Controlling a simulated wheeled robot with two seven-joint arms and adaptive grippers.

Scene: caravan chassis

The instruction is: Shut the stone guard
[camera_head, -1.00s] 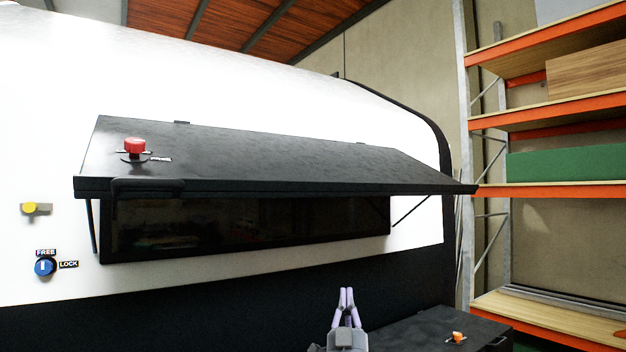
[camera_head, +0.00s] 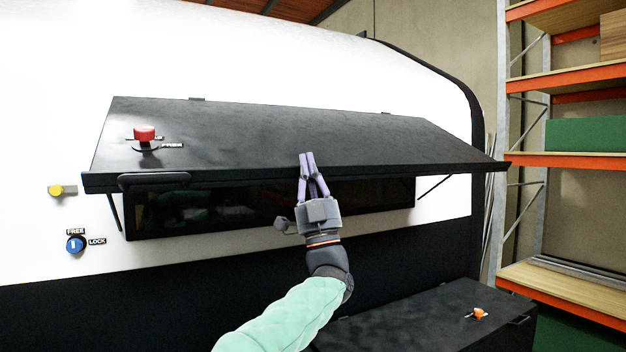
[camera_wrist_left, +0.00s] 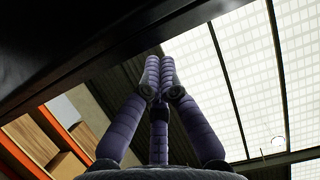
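The stone guard (camera_head: 270,135) is a black panel on the white caravan front. It is hinged along its top and stands swung out over a dark window (camera_head: 270,208), with a thin strut at each end. A red knob (camera_head: 145,133) and a handle (camera_head: 153,181) are at its left. My left gripper (camera_head: 306,158) is shut and empty, fingers up, overlapping the guard's front edge in the head view. In the left wrist view its fingertips (camera_wrist_left: 163,62) meet beside a dark panel edge (camera_wrist_left: 90,55); I cannot tell whether they touch it. My right gripper is not seen.
A blue knob (camera_head: 75,244) labelled FREE and LOCK and a yellow knob (camera_head: 56,190) are on the caravan wall at left. A black box (camera_head: 420,318) with an orange catch (camera_head: 479,313) is below right. Orange shelving (camera_head: 565,161) stands at far right.

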